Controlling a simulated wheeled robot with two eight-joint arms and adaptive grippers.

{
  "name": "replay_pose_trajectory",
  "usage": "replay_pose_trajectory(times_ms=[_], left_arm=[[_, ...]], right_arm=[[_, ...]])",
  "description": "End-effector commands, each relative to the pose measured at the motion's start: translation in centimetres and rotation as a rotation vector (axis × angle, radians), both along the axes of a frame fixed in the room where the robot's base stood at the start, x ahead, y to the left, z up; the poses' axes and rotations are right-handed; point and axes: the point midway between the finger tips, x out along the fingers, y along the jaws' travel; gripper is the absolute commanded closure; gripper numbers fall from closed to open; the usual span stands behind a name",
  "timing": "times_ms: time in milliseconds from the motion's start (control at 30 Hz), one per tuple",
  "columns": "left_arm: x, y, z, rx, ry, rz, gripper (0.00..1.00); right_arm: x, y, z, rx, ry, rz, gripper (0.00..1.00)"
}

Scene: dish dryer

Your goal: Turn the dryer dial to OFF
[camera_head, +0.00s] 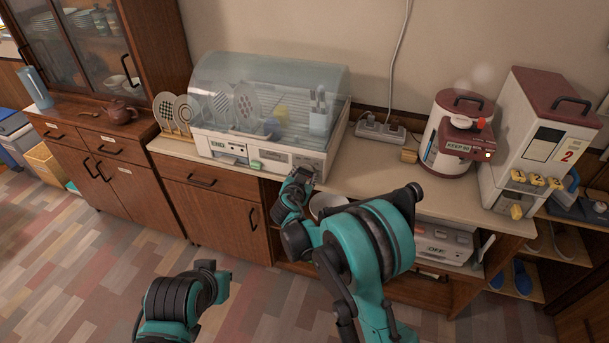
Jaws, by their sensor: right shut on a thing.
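The dish dryer (235,150) is a white unit with a clear domed lid (300,75), standing on the counter against the wall. Its front panel has a label at the left, a small green part (255,165) and a dark strip. My right gripper (304,176) is at the right end of this panel, shut on the dryer dial. The gripper covers the dial, so its pointer and markings cannot be read.
Patterned plates (164,108) stand in a rack left of the dryer. A power strip (380,128), a red-lidded pot (458,130) and a white dispenser (530,135) stand to the right. The counter between is mostly clear.

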Motion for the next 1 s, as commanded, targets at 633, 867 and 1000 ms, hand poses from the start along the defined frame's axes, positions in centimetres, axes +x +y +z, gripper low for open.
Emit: replay_pose_trajectory(times_ms=[633,867,1000], left_arm=[[0.0,0.0,-0.22,0.0,0.0,0.0,1.0],[0.0,0.0,-0.62,0.0,0.0,0.0,1.0],[0.0,0.0,-0.84,0.0,0.0,0.0,1.0]], right_arm=[[0.18,0.43,-0.11,-0.583,0.189,0.001,0.86],[0.19,0.55,-0.2,-0.792,0.256,0.001,0.86],[0.25,0.61,-0.24,-0.917,0.297,0.0,0.86]])
